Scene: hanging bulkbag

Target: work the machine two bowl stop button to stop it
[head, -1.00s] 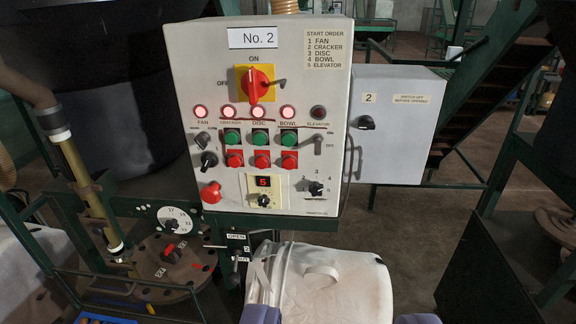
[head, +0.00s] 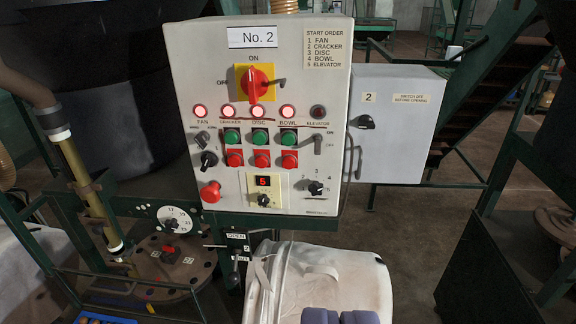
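The No. 2 control panel (head: 184,60) stands upright in the middle of the head view. The bowl stop button (head: 289,160) is the red one at the right end of the lower button row. The green bowl button (head: 288,137) sits directly above it. The bowl lamp (head: 288,111) above them glows red. My gripper (head: 340,317) shows at the bottom edge as two grey-purple fingertips side by side, with nothing visible between them. It is below the panel, in front of the white bag, and apart from the button.
The fan, cracker and disc lamps glow red; the elevator lamp (head: 317,112) is dark. A red knob (head: 211,192) projects at the panel's lower left. A grey box (head: 405,140) adjoins on the right. The white bulk bag (head: 360,275) stands below the panel.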

